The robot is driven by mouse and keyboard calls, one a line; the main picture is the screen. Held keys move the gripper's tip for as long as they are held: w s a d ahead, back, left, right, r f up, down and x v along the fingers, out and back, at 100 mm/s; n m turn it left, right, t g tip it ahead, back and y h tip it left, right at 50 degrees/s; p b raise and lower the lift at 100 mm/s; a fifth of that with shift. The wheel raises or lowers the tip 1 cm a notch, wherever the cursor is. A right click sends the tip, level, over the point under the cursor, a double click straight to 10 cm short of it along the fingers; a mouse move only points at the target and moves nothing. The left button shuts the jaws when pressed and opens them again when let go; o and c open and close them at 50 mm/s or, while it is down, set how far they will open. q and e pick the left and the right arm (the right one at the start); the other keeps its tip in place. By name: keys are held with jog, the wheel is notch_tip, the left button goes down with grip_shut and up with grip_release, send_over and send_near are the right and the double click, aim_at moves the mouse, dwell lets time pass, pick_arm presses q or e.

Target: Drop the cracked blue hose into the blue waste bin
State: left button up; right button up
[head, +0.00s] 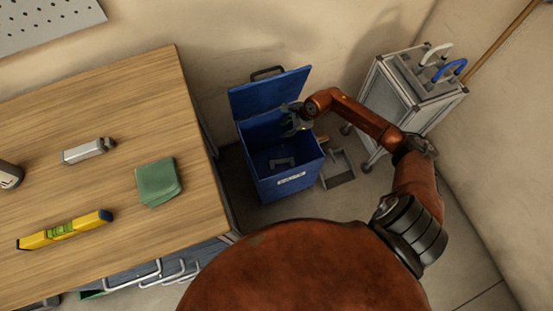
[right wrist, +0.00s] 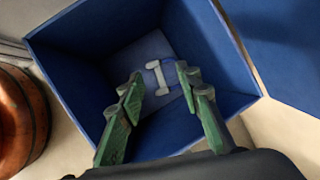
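The blue waste bin (head: 258,183) stands on the floor right of the table with its lid raised; it fills much of the right wrist view (right wrist: 85,45). My right gripper (head: 292,124) is over the bin's opening. In the right wrist view its green fingers (right wrist: 159,82) are apart, with nothing held between them. My left gripper is out of view.
The wooden table (head: 100,195) holds a yellow level (head: 65,230), a green cloth (head: 158,181) and a grey tool (head: 88,151).

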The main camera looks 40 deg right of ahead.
jog(key=v, duration=1.1)
jog(key=shift+r, duration=0.4)
jog(key=shift+s, duration=0.1)
